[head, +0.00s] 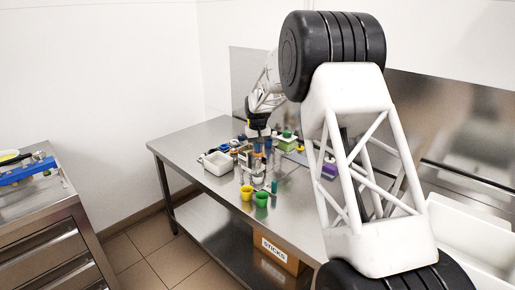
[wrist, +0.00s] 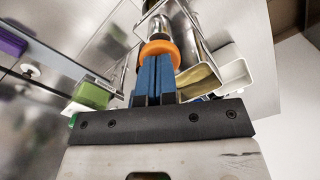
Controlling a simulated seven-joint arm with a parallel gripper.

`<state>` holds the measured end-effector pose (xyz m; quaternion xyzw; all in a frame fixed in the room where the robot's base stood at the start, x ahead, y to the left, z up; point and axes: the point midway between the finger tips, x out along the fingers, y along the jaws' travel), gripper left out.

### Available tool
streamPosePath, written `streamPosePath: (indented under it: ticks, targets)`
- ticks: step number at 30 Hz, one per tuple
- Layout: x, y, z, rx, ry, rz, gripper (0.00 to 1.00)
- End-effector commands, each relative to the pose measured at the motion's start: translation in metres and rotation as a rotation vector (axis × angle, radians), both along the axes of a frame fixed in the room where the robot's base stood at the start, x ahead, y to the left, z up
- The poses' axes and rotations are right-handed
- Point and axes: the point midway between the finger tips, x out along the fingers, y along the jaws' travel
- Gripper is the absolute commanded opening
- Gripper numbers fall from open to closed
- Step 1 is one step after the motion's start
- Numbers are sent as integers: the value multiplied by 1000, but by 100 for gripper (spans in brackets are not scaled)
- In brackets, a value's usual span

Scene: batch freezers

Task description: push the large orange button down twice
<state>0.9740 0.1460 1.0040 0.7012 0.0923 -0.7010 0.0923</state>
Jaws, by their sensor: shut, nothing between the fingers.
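The large orange button (wrist: 160,45) shows in the wrist view as a round orange piece next to a shiny metal cylinder. The blue fingers of my gripper (wrist: 156,60) are shut together with nothing between them. Their tips overlap the near side of the button in this view, and part of it is hidden behind them. I cannot tell whether they touch it. In the head view my gripper (head: 262,146) points down over the cluster of items on the steel table, and I cannot make out the button there.
On the steel table (head: 183,140) stand a white tray (head: 217,163), a yellow cup (head: 246,193), a green cup (head: 261,200), a green box (head: 287,144) and a purple box (head: 329,170). A cardboard box (head: 276,254) sits below. The table's left end is clear.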

Motion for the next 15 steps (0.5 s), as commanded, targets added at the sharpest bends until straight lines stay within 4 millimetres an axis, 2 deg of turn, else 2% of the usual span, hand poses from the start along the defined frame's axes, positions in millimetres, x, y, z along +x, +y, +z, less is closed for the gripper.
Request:
streamPosePath:
  ticks: [15]
  targets:
    - [0, 0, 17, 0, 0, 0, 0]
